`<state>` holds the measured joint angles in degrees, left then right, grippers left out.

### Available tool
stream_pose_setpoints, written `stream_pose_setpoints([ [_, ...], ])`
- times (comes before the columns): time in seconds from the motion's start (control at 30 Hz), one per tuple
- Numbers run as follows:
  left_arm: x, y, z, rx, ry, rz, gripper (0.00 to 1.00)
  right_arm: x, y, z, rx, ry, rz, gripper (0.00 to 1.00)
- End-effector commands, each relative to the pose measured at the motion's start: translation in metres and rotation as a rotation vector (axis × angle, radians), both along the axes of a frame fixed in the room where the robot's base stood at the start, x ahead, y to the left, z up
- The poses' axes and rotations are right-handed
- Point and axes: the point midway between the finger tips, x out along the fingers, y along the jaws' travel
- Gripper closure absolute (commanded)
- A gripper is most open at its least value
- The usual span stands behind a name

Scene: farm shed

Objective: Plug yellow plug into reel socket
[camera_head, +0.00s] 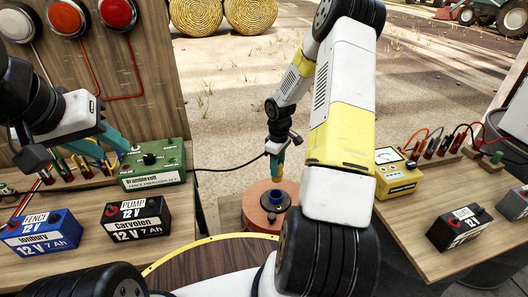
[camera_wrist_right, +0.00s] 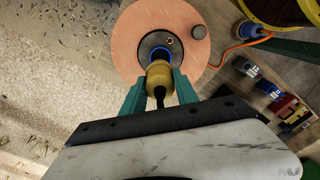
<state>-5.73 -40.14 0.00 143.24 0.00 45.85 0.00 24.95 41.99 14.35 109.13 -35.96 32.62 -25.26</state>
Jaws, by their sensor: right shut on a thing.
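My right gripper (camera_wrist_right: 160,92) is shut on the yellow plug (camera_wrist_right: 158,76), with one teal finger on each side and a dark cable at its back end. In the head view, the right gripper (camera_head: 277,160) points down above the orange reel (camera_head: 256,212). The reel also shows in the right wrist view (camera_wrist_right: 205,60). The reel socket (camera_head: 276,199) is a blue ring on a dark hub; the plug's front end overlaps the socket (camera_wrist_right: 160,53) in the wrist view. I cannot tell whether they touch. My left gripper (camera_head: 102,150) is open beside the green energiser box (camera_head: 155,165).
A blue battery (camera_head: 42,235) and a black battery (camera_head: 135,218) stand on the left bench. A yellow meter (camera_head: 398,178) and another black battery (camera_head: 459,228) stand on the right bench (camera_head: 425,218). A black cable runs from the green box towards my right gripper.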

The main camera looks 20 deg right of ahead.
Motion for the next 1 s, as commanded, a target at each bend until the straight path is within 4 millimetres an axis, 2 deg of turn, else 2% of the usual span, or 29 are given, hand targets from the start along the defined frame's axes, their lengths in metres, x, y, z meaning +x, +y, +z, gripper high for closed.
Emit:
stream_pose_setpoints([
  [0.6, 0.0, 0.0, 0.0, 0.0, 0.0, 0.0, 0.64, 0.0, 0.001, -0.057, 0.001, 0.002, -0.003, 1.0],
  [1.0, 0.0, 0.0, 0.0, 0.0, 0.0, 0.0, 0.64, 0.0, 0.001, -0.068, 0.0, 0.0, -0.004, 1.0],
])
